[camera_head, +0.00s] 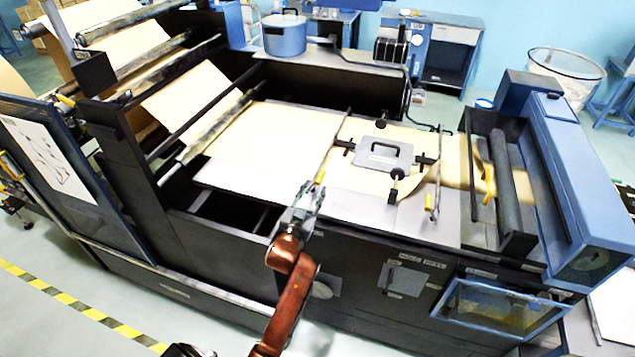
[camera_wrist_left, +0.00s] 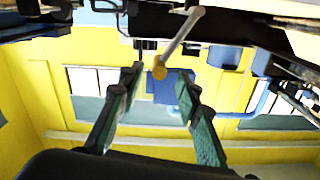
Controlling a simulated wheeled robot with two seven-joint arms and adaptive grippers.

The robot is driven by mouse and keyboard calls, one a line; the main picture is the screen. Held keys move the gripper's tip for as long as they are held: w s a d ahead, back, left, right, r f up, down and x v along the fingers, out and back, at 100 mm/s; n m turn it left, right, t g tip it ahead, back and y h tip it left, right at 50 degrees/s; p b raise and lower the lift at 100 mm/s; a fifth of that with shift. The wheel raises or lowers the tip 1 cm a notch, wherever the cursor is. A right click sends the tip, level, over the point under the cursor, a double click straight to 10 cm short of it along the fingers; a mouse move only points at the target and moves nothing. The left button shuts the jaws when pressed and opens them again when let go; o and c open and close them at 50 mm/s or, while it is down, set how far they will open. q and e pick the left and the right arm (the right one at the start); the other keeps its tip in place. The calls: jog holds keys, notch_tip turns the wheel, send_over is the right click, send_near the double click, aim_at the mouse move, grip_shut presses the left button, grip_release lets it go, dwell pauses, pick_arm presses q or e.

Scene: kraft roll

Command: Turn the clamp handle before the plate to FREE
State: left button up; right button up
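The plate (camera_head: 385,153) is grey with a dark carry handle and lies over the kraft web on the machine bed. A clamp handle with a yellow grip (camera_head: 320,177) is on the plate's left side, at the end of a thin bar crossing the web. My left gripper (camera_head: 306,192) is just below this grip in the head view. In the left wrist view its two green-padded fingers (camera_wrist_left: 160,100) are open, and the grey lever with its round yellow end (camera_wrist_left: 160,73) shows between and beyond the fingertips. Contact cannot be told. My right gripper is out of view.
Black knobs (camera_head: 396,174) stick up around the plate. A blue pot (camera_head: 285,35) stands on the rear shelf.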

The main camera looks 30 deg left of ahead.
aim_at(318, 182)
pick_arm(q)
jog(key=shift+x, duration=2.2)
jog(key=shift+c, duration=0.3)
jog(key=shift+f, duration=0.1)
grip_shut()
